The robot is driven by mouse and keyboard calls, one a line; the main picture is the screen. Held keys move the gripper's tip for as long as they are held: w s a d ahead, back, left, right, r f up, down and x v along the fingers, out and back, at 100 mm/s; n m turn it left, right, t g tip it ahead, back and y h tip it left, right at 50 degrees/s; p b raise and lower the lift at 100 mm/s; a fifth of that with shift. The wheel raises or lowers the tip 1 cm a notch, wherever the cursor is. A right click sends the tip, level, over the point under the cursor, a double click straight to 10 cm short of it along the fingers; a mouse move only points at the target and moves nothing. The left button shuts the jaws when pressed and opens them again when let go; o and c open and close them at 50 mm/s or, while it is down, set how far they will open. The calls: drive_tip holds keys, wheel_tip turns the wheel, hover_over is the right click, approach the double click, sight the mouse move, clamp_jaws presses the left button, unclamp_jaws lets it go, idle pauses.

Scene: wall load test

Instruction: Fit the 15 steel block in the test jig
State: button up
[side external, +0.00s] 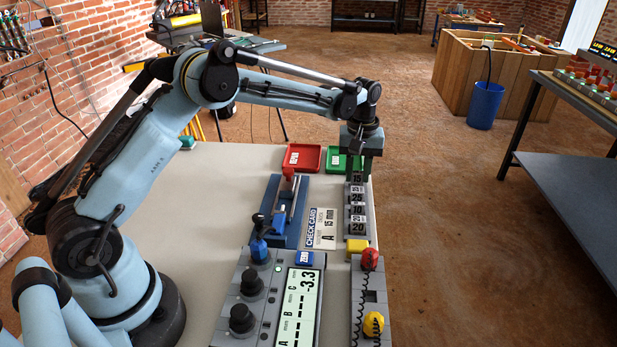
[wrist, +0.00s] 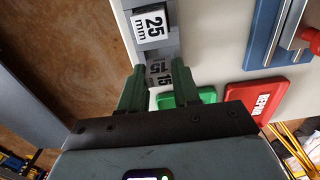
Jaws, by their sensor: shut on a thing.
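The 15 steel block (wrist: 182,76) shows in the wrist view between the green fingers of my gripper (wrist: 170,88), which is shut on it. In the side view my gripper (side external: 358,168) points down at the far end of the grey block rack (side external: 357,237). I cannot tell whether the block is clear of the rack. The blue test jig (side external: 284,213), with a red part at its far end, stands left of the rack. No block shows in the jig. A check card (side external: 320,229) reading A 15 mm lies between jig and rack.
Red (side external: 303,157) and green (side external: 338,160) trays lie behind the jig. Other blocks, including the 25 mm one (wrist: 151,26), sit in the rack. The control panel (side external: 270,300), reading -3.3, and a yellow-and-red-knobbed unit (side external: 369,300) fill the near side. The table (side external: 220,180) is clear left of the jig.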

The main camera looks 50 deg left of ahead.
sight(354, 172)
drive_tip(key=shift+r, duration=2.3)
drive_tip(key=shift+s+a, duration=0.1)
drive_tip(key=shift+s+a+r, duration=0.1)
drive_tip(key=shift+s+a, duration=0.05)
drive_tip(key=shift+s, duration=0.1)
drive_tip(key=s+a+r, duration=0.1)
drive_tip(key=s+a, duration=0.2)
drive_tip(key=s, duration=0.5)
drive_tip(key=s+a, duration=0.3)
drive_tip(key=s, duration=0.5)
drive_tip(key=shift+d+f, duration=0.15)
drive_tip(key=shift+f, duration=2.4)
drive_tip(key=shift+f, duration=0.65)
